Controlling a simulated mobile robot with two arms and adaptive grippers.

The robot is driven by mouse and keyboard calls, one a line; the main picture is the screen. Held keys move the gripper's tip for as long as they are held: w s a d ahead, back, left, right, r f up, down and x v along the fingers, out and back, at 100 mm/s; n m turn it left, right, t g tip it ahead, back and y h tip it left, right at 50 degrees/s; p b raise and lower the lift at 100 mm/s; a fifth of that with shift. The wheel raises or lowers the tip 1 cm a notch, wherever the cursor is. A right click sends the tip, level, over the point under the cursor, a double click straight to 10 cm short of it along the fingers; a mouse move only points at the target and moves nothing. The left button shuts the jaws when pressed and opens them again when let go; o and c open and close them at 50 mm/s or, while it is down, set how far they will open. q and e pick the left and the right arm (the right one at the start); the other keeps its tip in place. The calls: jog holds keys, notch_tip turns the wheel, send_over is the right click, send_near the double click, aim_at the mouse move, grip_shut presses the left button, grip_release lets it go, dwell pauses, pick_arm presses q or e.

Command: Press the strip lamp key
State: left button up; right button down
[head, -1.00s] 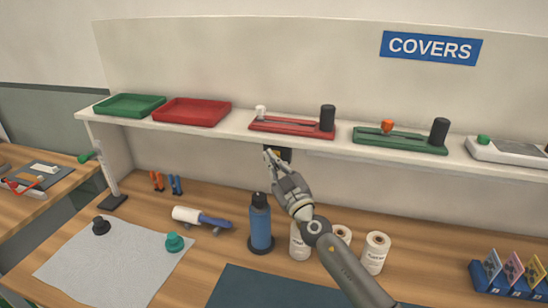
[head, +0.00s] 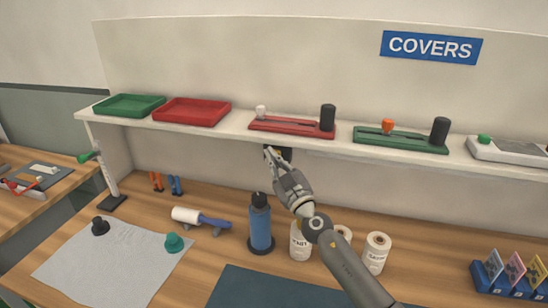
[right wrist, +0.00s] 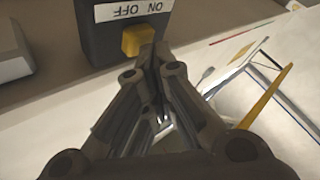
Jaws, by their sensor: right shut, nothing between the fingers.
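The strip lamp key is a small yellow key (right wrist: 136,40) on a dark box (right wrist: 96,33) with a white label reading ON OFF, upside down in the right wrist view. In the head view the dark box (head: 286,154) hangs under the shelf's front edge, mostly behind my gripper. My right gripper (head: 270,151) is shut and empty, its fingertips at the box. In the right wrist view its fingertips (right wrist: 155,52) are right beside the yellow key and overlap its edge; I cannot tell whether they touch it. My left gripper is not in view.
The white shelf (head: 218,131) carries trays and red and green fixtures just above my gripper. Below, a blue bottle (head: 260,224) and several white rolls or jars (head: 376,253) stand on the wooden bench close to my arm. A blue card rack (head: 508,283) is at right.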

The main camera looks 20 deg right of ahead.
jog(key=shift+w+d, duration=0.2)
jog(key=shift+s+a, duration=0.15)
dwell(0.3)
jog(key=shift+s+a, duration=0.25)
jog(key=shift+s, duration=0.15)
jog(key=s+a+p, duration=0.2)
jog(key=s+a, duration=0.1)
jog(key=s, duration=0.2)
jog(key=shift+a, duration=0.2)
dwell(0.6)
